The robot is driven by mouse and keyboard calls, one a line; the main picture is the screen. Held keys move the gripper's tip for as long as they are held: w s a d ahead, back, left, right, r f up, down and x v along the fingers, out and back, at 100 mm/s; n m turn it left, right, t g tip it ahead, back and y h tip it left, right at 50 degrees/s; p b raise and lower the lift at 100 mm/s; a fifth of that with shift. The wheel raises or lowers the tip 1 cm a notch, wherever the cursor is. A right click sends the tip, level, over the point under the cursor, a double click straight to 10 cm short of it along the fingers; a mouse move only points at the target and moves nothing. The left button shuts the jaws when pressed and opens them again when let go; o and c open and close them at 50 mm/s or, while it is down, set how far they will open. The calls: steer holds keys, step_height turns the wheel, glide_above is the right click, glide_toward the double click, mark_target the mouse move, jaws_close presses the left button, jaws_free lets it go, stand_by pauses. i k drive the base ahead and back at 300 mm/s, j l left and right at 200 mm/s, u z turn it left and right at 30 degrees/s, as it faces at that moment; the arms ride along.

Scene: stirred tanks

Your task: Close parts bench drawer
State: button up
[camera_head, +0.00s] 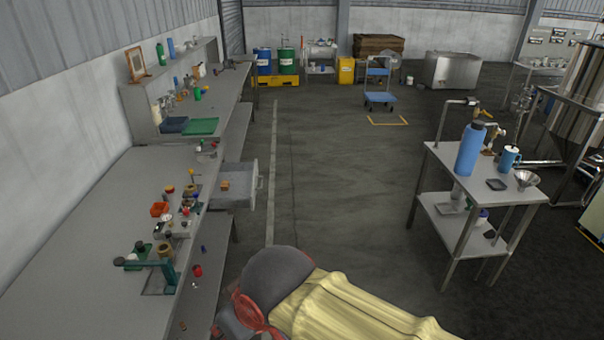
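The parts bench (95,225) runs along the left wall. Its grey drawer (243,198) stands pulled out to the right from under the bench top, over the aisle. A small tan-orange block lies inside the drawer, and a handle shows on its outer right face. My arm, with a yellow sleeve and dark grey and red parts, reaches in at the bottom centre, nearer the camera than the drawer and well apart from it. My gripper's fingers do not show.
A steel cart (452,173) with a blue bottle (470,150) stands to the right. The floor between is clear. A blue trolley (378,97) stands farther back.

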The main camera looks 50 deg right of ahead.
mark_target(243, 176)
steer(key=i+l+z, duration=0.1)
steer(key=l, duration=0.35)
steer(key=i+l+z, duration=0.1)
steer(key=l, duration=0.35)
steer(key=i+l+z, duration=0.1)
steer(key=l, duration=0.3)
steer(key=i+l+z, duration=0.1)
steer(key=l, duration=0.3)
steer(key=i+l+z, duration=0.1)
steer(key=i+l, duration=0.2)
steer(key=i+j, duration=0.1)
steer(key=i, duration=0.45)
steer(key=i+j+u, duration=0.15)
steer(key=i, duration=0.35)
